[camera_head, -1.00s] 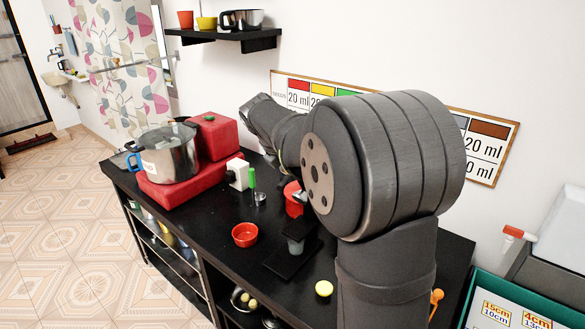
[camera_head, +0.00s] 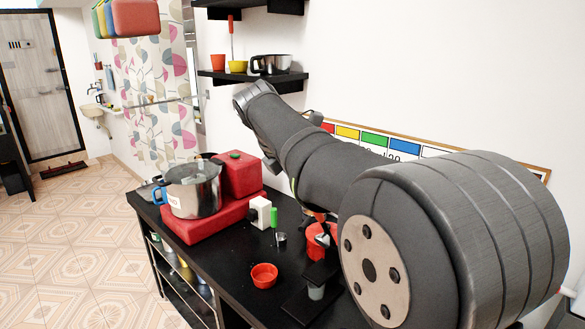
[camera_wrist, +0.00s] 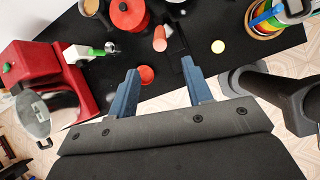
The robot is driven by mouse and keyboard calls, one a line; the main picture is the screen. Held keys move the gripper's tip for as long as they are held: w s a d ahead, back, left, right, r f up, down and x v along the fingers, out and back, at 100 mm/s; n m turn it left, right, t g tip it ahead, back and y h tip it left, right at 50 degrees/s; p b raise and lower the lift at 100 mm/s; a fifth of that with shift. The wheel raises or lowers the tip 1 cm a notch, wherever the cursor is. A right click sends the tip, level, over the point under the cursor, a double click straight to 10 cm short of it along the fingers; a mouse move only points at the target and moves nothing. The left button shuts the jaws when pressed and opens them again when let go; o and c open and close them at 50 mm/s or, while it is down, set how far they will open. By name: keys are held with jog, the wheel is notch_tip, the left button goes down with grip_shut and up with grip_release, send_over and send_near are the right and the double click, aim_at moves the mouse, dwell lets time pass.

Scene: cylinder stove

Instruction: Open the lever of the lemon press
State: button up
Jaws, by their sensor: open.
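In the wrist view my gripper (camera_wrist: 160,66) is open and empty, its two blue fingers apart over the counter's front part. A white block with a green handle (camera_wrist: 85,52) lies left of the fingers, beside a small metal cup (camera_wrist: 112,47). The same white block (camera_head: 260,211) stands beside the red base in the head view, its green part upright. I cannot tell for certain which is the lemon press. My arm hides the gripper in the head view.
A steel pot (camera_head: 193,190) stands on a red base (camera_head: 212,222) at the counter's left. A red bowl (camera_head: 264,276) and a red lidded pot (camera_wrist: 130,14) are nearby. A shelf (camera_head: 255,80) hangs on the wall.

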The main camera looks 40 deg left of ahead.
jog(key=shift+v, duration=1.75)
jog(key=x, duration=1.7)
jog(key=shift+w+f, duration=0.1)
jog(key=shift+f, duration=0.1)
